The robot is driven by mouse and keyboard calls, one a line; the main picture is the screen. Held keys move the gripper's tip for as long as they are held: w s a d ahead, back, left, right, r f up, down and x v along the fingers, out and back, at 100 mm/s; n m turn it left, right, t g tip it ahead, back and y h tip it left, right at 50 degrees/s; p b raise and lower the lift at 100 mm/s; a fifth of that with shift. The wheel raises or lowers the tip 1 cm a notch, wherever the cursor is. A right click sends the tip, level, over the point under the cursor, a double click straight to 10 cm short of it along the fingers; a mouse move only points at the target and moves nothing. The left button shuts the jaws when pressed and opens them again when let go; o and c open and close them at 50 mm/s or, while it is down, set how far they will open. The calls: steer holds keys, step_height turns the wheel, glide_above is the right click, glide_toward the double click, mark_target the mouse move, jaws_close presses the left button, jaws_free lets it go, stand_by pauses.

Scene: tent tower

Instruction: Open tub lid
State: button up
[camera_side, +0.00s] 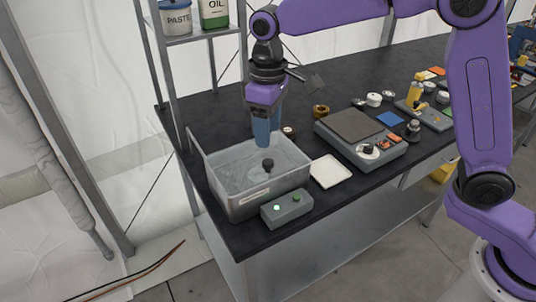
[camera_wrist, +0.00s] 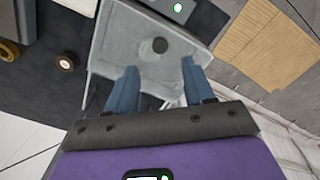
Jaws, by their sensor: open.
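The grey metal tub (camera_side: 262,199) stands at the near left corner of the black bench. Its pale grey lid (camera_side: 240,166) has a dark round knob (camera_side: 267,165), and the lid appears to lie across the tub. In the wrist view the lid (camera_wrist: 125,48) and knob (camera_wrist: 160,45) show beyond my fingertips. My gripper (camera_side: 263,145) points down above the back part of the tub, behind the knob in the side view. Its two blue fingers (camera_wrist: 159,73) are spread with nothing between them, and apart from the knob.
A grey control box (camera_side: 287,208) with lit buttons stands before the tub. A white square tray (camera_side: 330,171) and a grey scale-like device (camera_side: 360,138) lie to the right. A shelf post rises close behind the tub at left. Small parts cover the bench further back.

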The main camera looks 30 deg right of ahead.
mark_target(268, 161)
step_height(268, 161, down, 8)
steer(key=shift+r, duration=0.1)
stand_by(0.4)
